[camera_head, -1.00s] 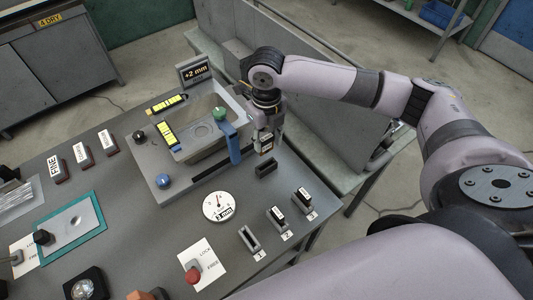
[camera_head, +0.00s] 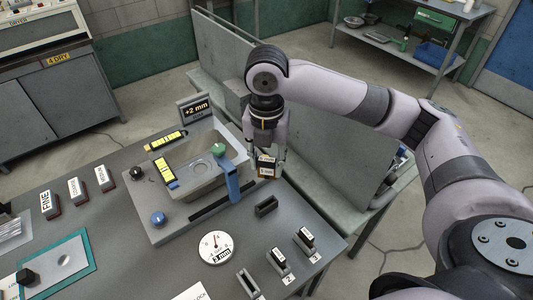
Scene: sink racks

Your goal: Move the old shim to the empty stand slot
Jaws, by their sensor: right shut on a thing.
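My right gripper (camera_head: 266,160) points down and is shut on the old shim (camera_head: 266,168), a small block with a dark body and a pale label. It holds the shim in the air above and behind a dark, open-topped holder (camera_head: 266,205), which looks empty. Nearer the front edge is a row of numbered stand slots. The slot at the bottom of the view (camera_head: 248,284) looks empty. The middle slot (camera_head: 279,258) and the right slot (camera_head: 305,239) each hold a labelled shim. My left gripper is out of view.
Behind the holder is a sink basin (camera_head: 205,178) with a blue upright lever (camera_head: 233,184) close to my gripper. A +2 mm sign (camera_head: 196,108) stands behind it. A round 3 mm dial (camera_head: 215,247) lies left of the slots. A grey panel (camera_head: 325,130) stands behind my right arm.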

